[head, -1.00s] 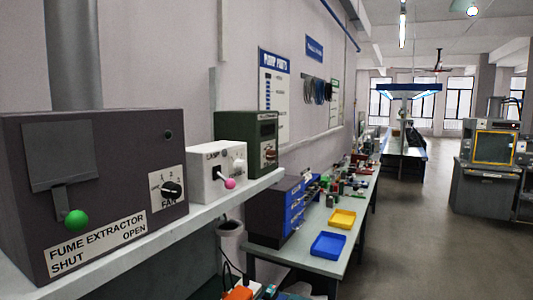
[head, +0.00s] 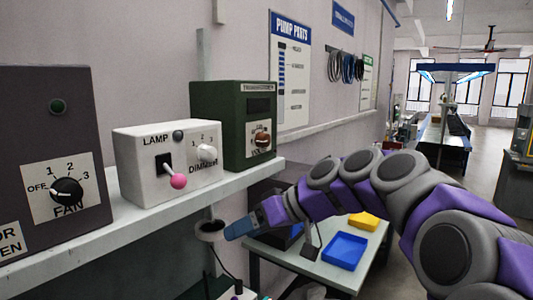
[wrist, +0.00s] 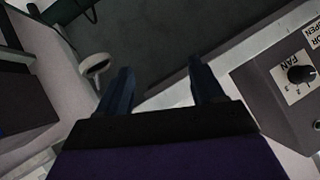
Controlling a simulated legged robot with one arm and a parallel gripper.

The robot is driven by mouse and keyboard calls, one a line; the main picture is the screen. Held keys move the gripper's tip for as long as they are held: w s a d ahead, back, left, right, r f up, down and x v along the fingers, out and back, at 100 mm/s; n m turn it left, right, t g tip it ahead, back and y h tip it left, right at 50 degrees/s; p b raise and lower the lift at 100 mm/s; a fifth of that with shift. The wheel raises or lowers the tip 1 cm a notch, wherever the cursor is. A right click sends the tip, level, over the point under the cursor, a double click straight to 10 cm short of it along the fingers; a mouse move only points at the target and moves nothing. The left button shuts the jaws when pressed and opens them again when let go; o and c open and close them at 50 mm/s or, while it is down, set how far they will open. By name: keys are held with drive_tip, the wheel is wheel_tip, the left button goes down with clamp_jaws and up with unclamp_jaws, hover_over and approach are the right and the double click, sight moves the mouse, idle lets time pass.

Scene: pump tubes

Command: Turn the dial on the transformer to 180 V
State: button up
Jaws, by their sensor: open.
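The transformer (head: 234,112) is a dark green box at the far end of the shelf in the head view. Its reddish-brown dial (head: 262,139) is on the front face; the scale and pointer are too small to read. My gripper (head: 232,232) is below and in front of the shelf, left of and lower than the transformer dial, touching nothing that I can see. In the wrist view my gripper (wrist: 162,85) shows two dark fingers spread apart with nothing between them. The transformer does not show clearly in the wrist view.
A white lamp box (head: 150,185) with a pink-tipped lever and the fume extractor (head: 40,130) with its fan knob (head: 67,191) stand on the shelf (head: 130,221). A blue tray (head: 345,249) and yellow tray (head: 364,222) are on the bench.

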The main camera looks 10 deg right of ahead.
drive_tip(key=w+d+r+n+t+y+b, duration=0.1)
drive_tip(key=w+d+r+n+t+y, duration=0.15)
drive_tip(key=w+d+r, duration=0.5)
drive_tip(key=n+t+b, duration=0.1)
drive_tip(key=n+t, duration=0.1)
drive_tip(key=t, duration=0.4)
approach(268, 141)
drive_tip(key=shift+m+g, duration=0.25)
drive_tip(key=p+x, duration=0.2)
drive_tip(key=x, duration=0.7)
drive_tip(key=shift+w+a+r, duration=0.1)
drive_tip(key=shift+w+a, duration=0.05)
drive_tip(key=shift+w, duration=0.15)
drive_tip(key=shift+c, duration=0.2)
drive_tip(key=shift+s, duration=0.1)
drive_tip(key=c, duration=1)
